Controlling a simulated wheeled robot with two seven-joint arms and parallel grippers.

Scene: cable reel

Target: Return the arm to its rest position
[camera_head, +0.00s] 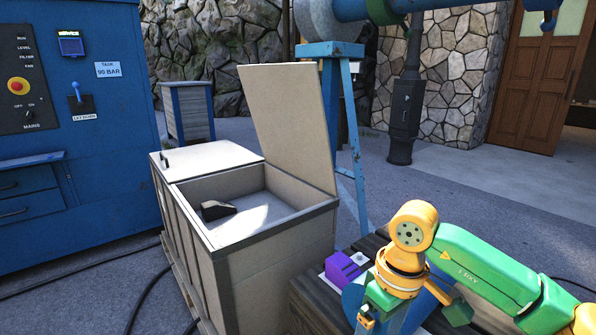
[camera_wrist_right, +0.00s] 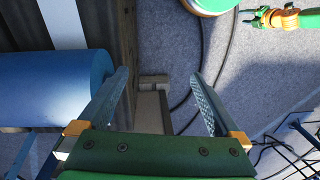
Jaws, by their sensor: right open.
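My right arm, green and yellow, reaches in from the lower right of the head view. Its gripper (camera_head: 385,310) is partly visible at the bottom, over a dark wooden surface. In the right wrist view my right gripper (camera_wrist_right: 160,76) is open, with its two blue fingers wide apart and nothing between them. Below the fingers are grey ground and the edge of dark planks.
An open beige chest (camera_head: 205,250) with its lid (camera_head: 290,125) raised holds a dark object (camera_head: 217,210). A purple block (camera_head: 343,268) sits close to my right gripper. A blue cylinder (camera_wrist_right: 55,88) lies left of the fingers. A blue cabinet (camera_head: 110,150) stands left; cables cross the ground.

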